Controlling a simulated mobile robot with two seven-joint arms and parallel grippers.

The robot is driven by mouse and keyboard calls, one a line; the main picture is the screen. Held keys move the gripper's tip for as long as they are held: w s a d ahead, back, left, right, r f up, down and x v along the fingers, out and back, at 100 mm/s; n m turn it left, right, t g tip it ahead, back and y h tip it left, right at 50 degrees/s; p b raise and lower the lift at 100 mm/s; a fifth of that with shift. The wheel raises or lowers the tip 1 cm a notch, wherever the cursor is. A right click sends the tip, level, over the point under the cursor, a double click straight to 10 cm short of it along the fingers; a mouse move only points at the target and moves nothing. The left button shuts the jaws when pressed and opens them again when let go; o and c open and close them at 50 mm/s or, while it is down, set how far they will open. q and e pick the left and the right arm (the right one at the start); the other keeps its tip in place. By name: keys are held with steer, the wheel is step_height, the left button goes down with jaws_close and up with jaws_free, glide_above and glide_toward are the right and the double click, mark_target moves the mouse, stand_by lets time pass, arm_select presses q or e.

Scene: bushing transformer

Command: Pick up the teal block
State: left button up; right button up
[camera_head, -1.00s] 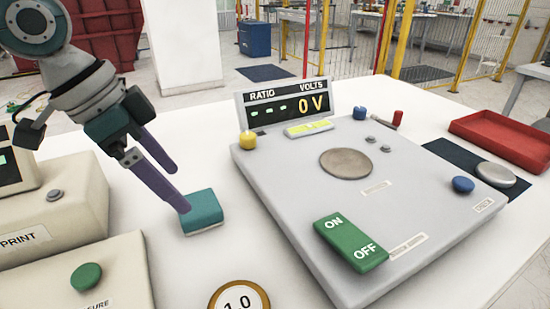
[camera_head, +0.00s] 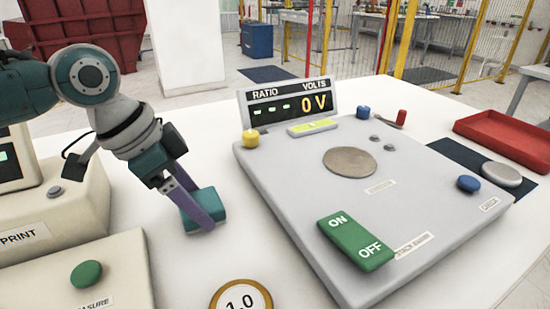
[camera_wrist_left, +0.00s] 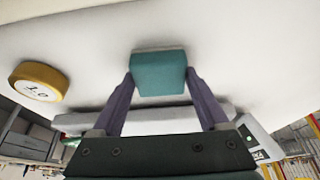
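The teal block (camera_head: 209,203), with a pale underside edge, sits on the white table between the beige devices and the large grey panel. My left gripper (camera_head: 203,208) is down at the block, and one purple finger covers part of its near side. In the left wrist view the teal block (camera_wrist_left: 159,73) lies between the two fingertips (camera_wrist_left: 159,80), one on each side. No clear gap shows between fingers and block, but I cannot tell whether they press on it. My right gripper is not in view.
The grey panel (camera_head: 300,180) with a green ON/OFF switch (camera_head: 355,241) stands right of the block. Beige devices (camera_head: 68,215) stand to the left. A round 1.0 piece (camera_head: 240,298) lies in front. A red tray (camera_head: 505,140) is at the far right.

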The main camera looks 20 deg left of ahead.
arm_select(q)
steer(key=c, duration=0.8)
steer(key=shift+r, duration=0.15)
steer(key=shift+c, duration=0.2)
step_height(320, 180, up, 20)
steer(key=p, duration=0.2)
steer(key=shift+p, duration=0.35)
